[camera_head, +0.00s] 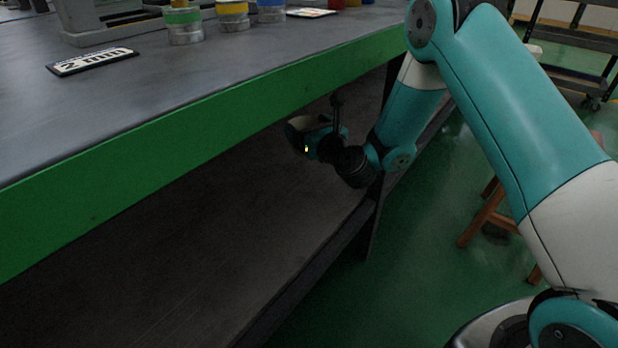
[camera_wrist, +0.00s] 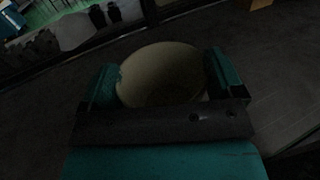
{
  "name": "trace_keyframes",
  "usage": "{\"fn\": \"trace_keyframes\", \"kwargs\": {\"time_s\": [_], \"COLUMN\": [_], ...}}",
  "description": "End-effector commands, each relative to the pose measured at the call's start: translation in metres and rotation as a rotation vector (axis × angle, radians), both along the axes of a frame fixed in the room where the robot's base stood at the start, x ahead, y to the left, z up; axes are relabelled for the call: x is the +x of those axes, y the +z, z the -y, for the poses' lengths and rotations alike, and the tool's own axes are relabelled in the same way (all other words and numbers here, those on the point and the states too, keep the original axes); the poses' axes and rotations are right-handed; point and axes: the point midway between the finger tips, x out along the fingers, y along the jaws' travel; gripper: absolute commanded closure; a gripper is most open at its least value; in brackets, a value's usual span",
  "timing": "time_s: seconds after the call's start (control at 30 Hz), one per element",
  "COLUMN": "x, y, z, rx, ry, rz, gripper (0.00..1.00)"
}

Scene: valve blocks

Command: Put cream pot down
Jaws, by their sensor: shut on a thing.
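The cream pot (camera_wrist: 163,75) shows in the wrist view as a round, open-topped vessel between the two teal fingers of my gripper (camera_wrist: 165,82). My gripper is shut on it, with one finger at each side. In the head view my gripper (camera_head: 312,135) is beneath the bench top, over the dark lower shelf (camera_head: 200,235). I cannot tell whether the pot's base touches the shelf.
The visible lower shelf is bare. On the bench top are a size plate (camera_head: 92,62) and several banded metal cylinders (camera_head: 184,27). A wooden stool (camera_head: 487,215) stands right of the bench.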

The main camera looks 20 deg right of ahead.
Motion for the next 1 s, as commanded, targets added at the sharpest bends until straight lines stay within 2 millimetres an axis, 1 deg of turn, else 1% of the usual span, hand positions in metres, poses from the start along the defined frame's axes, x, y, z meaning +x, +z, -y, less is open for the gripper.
{"fn": "trace_keyframes", "kwargs": {"time_s": [0.03,0.1,0.27,0.4,0.5,0.63,0.87,1.0], "x": [0.000,0.000,0.000,0.000,0.000,0.000,0.000,0.000], "y": [-0.021,-0.039,-0.076,-0.108,-0.127,-0.141,-0.151,-0.172], "z": [0.005,0.010,0.015,0.015,0.015,0.014,0.012,0.012], "rx": [0.000,0.001,0.001,0.001,0.001,0.001,0.001,0.002], "ry": [-0.008,-0.014,-0.021,-0.022,-0.021,-0.020,-0.018,-0.017], "rz": [-0.003,-0.003,-0.002,-0.002,-0.002,-0.001,0.000,-0.001], "gripper": [0.40,0.40,0.40,0.40,0.40,0.40,0.40,0.40]}}
